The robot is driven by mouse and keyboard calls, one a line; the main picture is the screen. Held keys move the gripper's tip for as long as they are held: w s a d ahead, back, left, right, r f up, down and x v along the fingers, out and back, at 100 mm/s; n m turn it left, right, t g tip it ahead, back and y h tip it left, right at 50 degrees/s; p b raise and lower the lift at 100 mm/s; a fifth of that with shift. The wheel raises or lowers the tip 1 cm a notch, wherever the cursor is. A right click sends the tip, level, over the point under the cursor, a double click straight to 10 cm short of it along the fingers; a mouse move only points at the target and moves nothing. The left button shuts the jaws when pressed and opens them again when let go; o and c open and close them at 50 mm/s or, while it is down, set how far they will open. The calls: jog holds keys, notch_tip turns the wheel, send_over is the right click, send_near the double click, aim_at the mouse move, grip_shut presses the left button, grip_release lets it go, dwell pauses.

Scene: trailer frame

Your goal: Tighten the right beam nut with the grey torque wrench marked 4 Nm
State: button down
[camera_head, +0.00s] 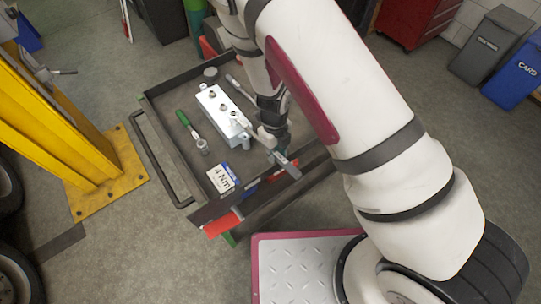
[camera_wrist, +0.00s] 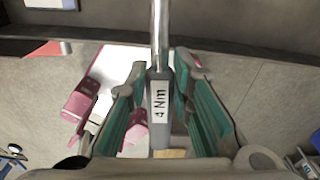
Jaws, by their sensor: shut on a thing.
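My gripper (camera_head: 272,138) is shut on the grey torque wrench (camera_head: 286,164) above the right side of a trolley tray. In the wrist view, the wrench handle (camera_wrist: 160,108), marked 4 Nm, lies between my green-lined fingers (camera_wrist: 157,82). Its bright shaft runs up out of that picture, so its head is not seen there. The pale metal beam block (camera_head: 218,118) stands in the tray with several nuts along its top. The wrench's far end reaches toward the nut (camera_head: 234,119) at the block's near right end. I cannot tell whether it sits on that nut.
A green-handled wrench (camera_head: 187,124) and a 4 Nm card (camera_head: 222,178) lie in the tray (camera_head: 164,146). A dark round part (camera_head: 211,73) stands behind the block. A yellow post (camera_head: 62,125) rises at left. Grey (camera_head: 490,45) and blue (camera_head: 516,76) bins stand at right.

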jog(key=w+d+n+b, duration=0.3)
jog(key=w+d+n, duration=0.1)
jog(key=w, duration=0.5)
jog(key=w+d+n+b, duration=0.3)
jog(key=w+n, duration=0.3)
jog(key=w, duration=0.3)
jog(key=shift+d+n+t+b, duration=0.3)
jog(key=shift+d+n+b, duration=0.1)
jog(key=shift+b, duration=0.3)
dwell(0.4)
jog(key=s+m+p, duration=0.1)
jog(key=s, duration=0.2)
jog(key=shift+s+m+p, duration=0.1)
jog(key=shift+m+p, duration=0.3)
